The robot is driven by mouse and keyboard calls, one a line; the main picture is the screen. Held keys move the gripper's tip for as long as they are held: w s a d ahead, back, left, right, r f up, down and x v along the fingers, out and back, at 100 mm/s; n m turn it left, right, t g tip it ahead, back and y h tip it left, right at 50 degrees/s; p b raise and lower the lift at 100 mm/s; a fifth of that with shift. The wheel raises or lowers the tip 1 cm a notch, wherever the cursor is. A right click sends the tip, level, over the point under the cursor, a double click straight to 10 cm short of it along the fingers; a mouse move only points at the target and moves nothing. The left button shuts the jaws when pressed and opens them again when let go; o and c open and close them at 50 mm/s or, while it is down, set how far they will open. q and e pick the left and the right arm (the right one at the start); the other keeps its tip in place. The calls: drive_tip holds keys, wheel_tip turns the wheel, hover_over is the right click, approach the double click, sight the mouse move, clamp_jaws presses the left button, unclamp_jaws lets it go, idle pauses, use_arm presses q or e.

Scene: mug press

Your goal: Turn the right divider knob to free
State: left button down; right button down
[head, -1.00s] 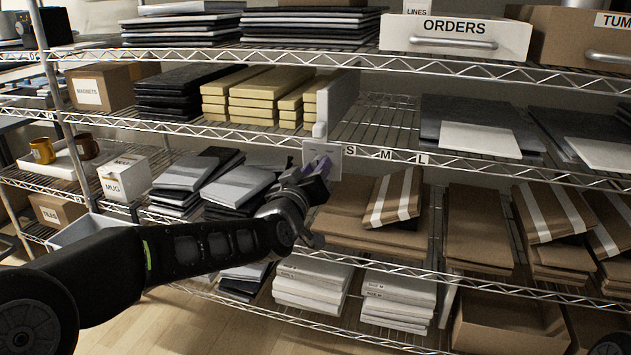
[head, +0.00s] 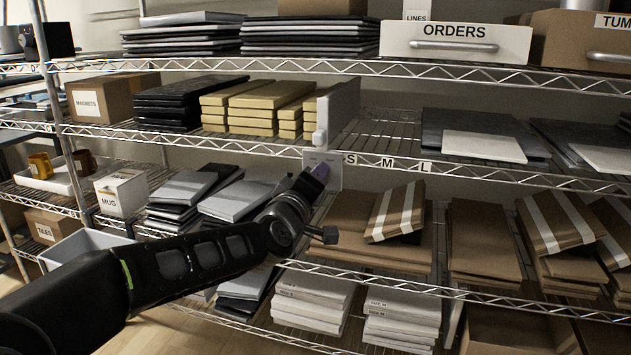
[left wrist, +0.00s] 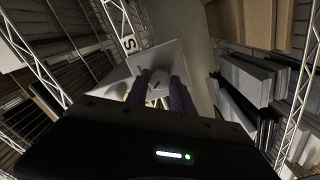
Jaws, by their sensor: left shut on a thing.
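The divider (head: 342,108) is a pale upright panel on the middle shelf, right of the yellow boxes. A rounded pale piece (head: 320,137) sits at its front lower corner. Below it a small pale plate (head: 335,170) hangs at the shelf edge, with marks too small to read. My left gripper (head: 318,172) is at this plate, its purple fingers against its front. In the left wrist view the fingers are shut on a small pale knob (left wrist: 158,84) in front of the plate (left wrist: 165,58). The head view hides the knob behind the gripper. My right gripper is out of view.
S, M and L tags (head: 387,162) line the shelf edge right of the plate. Brown flat boxes (head: 398,212) lie below right, and grey packs (head: 240,195) lie below left, close to my arm. The shelf right of the divider is bare wire (head: 385,135).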

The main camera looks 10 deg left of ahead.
use_arm(q)
drive_tip(key=c, duration=1.1)
unclamp_jaws()
drive_tip(key=s+p, duration=0.1)
drive_tip(key=s, duration=0.6)
drive_tip(key=shift+s+a, duration=0.25)
drive_tip(key=shift+s, duration=0.15)
